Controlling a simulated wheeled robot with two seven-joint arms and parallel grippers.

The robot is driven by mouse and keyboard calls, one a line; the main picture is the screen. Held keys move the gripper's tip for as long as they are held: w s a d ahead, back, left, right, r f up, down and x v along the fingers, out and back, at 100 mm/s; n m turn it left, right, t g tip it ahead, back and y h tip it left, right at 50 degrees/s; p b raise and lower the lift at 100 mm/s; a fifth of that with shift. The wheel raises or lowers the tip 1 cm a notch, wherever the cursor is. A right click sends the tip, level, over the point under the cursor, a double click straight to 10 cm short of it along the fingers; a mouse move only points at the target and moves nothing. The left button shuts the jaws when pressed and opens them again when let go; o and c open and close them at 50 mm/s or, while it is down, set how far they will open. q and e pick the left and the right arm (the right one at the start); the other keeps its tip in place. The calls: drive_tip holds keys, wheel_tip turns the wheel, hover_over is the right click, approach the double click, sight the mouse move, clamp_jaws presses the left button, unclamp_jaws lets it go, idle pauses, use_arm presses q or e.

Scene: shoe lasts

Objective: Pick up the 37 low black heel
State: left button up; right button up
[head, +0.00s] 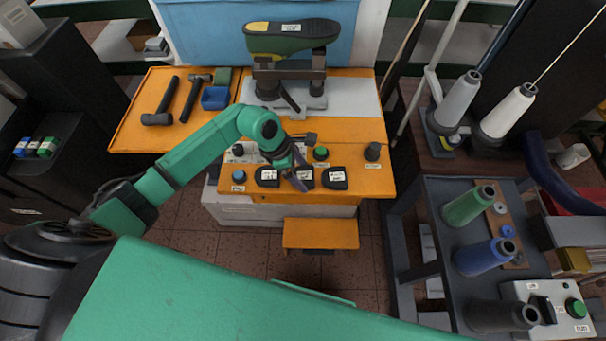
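Several small black heels with white labels stand in a row on the front part of the orange workbench (350,130). One is the left heel (264,181), one the middle heel (308,183), one the right heel (334,184). The label print is too small to read, so I cannot tell which is the 37 low one. My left gripper (297,178) points down over the row, at the middle heel and partly covering it. Whether its fingers touch the heel or are open is unclear. My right gripper is out of view.
Round knobs, one blue (239,176) and one green (321,153), sit beside the row. Behind stands a press holding a dark green shoe last (290,38). Hammers (162,104) and a blue box (215,98) lie at left. A spool cart (440,200) stands at right.

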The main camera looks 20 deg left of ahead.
use_arm(q)
drive_tip(key=c, duration=0.8)
drive_tip(key=shift+r, duration=0.1)
